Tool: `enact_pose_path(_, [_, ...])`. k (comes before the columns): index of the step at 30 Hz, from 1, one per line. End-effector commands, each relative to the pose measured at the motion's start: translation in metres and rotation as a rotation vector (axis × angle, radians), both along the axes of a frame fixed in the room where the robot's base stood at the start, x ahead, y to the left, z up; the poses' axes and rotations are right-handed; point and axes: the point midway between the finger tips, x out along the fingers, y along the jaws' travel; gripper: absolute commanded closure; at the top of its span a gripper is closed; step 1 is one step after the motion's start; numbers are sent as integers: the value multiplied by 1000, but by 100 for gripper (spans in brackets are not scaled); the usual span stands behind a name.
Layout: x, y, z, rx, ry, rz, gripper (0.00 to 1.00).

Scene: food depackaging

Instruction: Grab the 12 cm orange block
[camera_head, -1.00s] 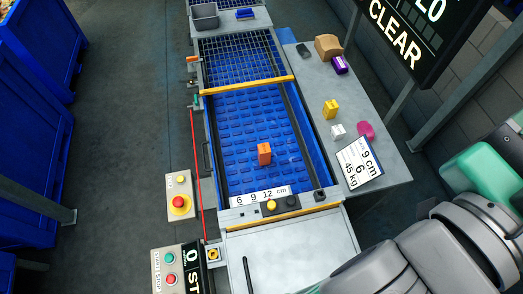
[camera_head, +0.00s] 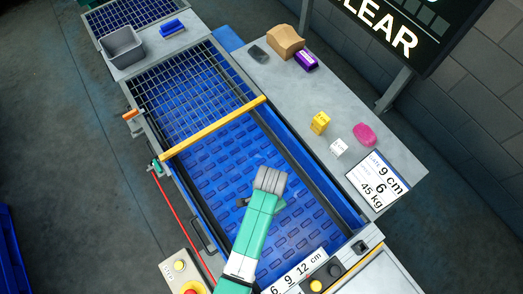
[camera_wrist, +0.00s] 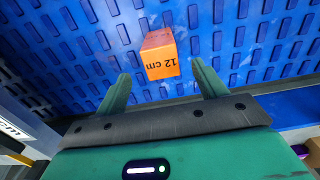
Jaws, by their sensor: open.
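The orange block (camera_wrist: 160,58) shows in the wrist view, lying on the blue textured belt (camera_wrist: 60,60), with "12 cm" printed upside down on its near face. My gripper (camera_wrist: 160,88) is open, with one green finger on each side below the block; the block's near end is about level with the fingertips and nothing is clasped. In the head view my green arm reaches over the blue belt (camera_head: 215,165) and its grey wrist hides the block.
A yellow bar (camera_head: 213,128) crosses the belt, with a blue grid (camera_head: 185,90) beyond it. A side table (camera_head: 300,95) on the right holds a yellow block (camera_head: 320,123), a white block (camera_head: 338,147), a pink item (camera_head: 364,134) and a sign (camera_head: 378,182). Dark rails border the belt.

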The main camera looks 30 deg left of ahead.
Motion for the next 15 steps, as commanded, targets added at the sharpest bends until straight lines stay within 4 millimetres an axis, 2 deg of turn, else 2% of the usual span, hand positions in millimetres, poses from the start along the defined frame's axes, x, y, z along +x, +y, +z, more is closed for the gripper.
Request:
enact_pose_path(5, [0, 0, -22, 0, 0, 1, 29])
enact_pose_path(9, [1, 1, -29, 0, -2, 2, 29])
enact_pose_path(15, [2, 2, -65, 0, -2, 2, 29])
